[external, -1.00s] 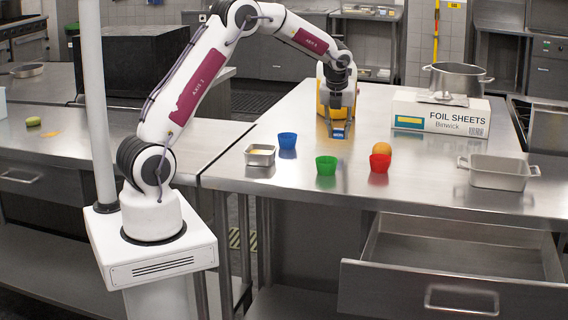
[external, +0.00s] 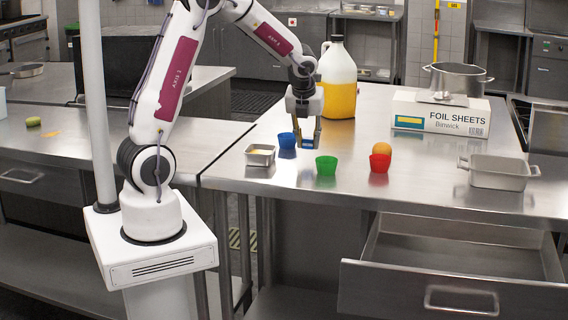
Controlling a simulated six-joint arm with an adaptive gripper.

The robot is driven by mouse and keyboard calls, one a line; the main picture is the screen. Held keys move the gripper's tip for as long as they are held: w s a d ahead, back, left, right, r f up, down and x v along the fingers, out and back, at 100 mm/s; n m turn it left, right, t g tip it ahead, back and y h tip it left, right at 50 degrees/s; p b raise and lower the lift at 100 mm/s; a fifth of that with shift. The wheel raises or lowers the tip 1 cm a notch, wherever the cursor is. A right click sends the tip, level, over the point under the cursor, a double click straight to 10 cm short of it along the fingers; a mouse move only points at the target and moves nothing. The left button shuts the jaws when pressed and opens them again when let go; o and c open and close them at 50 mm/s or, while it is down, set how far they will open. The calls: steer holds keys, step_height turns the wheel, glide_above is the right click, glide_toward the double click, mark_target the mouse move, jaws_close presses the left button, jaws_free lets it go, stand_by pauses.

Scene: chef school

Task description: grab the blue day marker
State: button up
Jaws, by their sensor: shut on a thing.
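My gripper (external: 306,138) points down, low over the steel table, just right of the blue cup (external: 287,141). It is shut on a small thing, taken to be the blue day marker. That thing is mostly hidden between the fingers, and its shape cannot be made out. The gripper's left finger is very close to the blue cup in the picture; whether they touch I cannot tell.
A green cup (external: 326,166), a red cup (external: 380,163) and an orange (external: 381,149) stand to the right. A small metal tin (external: 260,155) is left. A yellow-filled jug (external: 338,80) stands behind. A foil box (external: 440,115) bears a pot (external: 457,78). A drawer (external: 455,290) hangs open in front.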

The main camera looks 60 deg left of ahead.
steer(key=shift+s+d, duration=0.25)
steer(key=shift+s, duration=0.65)
steer(key=shift+s+d, duration=0.2)
steer(key=shift+s, duration=0.7)
